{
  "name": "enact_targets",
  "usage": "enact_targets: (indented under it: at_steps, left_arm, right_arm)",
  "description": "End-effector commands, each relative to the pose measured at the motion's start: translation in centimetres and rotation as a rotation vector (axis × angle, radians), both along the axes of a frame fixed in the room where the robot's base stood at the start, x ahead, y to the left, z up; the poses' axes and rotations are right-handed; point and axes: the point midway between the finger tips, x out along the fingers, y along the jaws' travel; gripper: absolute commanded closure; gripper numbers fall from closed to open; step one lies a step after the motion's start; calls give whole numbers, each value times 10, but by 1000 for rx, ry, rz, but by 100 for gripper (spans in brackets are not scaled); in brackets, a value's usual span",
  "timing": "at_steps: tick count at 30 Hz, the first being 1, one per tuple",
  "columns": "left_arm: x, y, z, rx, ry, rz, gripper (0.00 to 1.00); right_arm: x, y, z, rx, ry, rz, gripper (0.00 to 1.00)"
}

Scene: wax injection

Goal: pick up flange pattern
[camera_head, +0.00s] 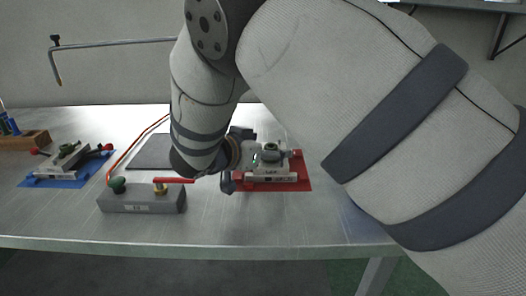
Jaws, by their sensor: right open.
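My right arm reaches across from the right, and its gripper (243,158) is open beside the left side of a metal die (270,172) on a red mat (302,183). The wrist and forearm hide part of the gripper, and I cannot tell whether a finger touches the die. My left gripper is not in view.
A grey block (142,202) with a green knob and a red lever valve stands near the front edge. A dark flat plate (148,152) lies behind it. A wooden rack (24,140) is at the far left. A bent metal arm (110,43) hangs above. The front strip of the table is clear.

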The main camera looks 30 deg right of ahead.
Motion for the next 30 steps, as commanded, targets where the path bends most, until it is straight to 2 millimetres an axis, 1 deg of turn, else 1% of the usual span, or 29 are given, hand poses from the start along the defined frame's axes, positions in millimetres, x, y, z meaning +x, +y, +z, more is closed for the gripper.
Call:
enact_targets:
  at_steps: [1,3,8,9,11,12,16,26,28,30]
  left_arm:
    - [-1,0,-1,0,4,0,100]
    - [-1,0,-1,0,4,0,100]
    - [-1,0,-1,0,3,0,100]
    - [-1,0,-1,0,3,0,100]
    - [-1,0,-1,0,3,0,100]
    - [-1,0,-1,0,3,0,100]
    - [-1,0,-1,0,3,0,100]
    - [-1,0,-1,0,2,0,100]
    - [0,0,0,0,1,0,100]
    - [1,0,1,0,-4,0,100]
  right_arm:
    - [3,-5,-3,0,0,-1,31]
    - [4,-9,-4,0,-1,0,31]
    - [5,-10,-3,0,-3,0,31]
    - [5,-10,-3,0,-3,0,33]
    - [5,-10,-3,0,-3,0,47]
    - [4,-9,-3,0,-3,0,56]
    - [4,-9,-3,0,-3,0,85]
    - [4,-9,-2,0,-3,0,85]
    - [5,-9,1,1,-4,-1,85]
    - [5,-9,9,1,-7,-1,85]
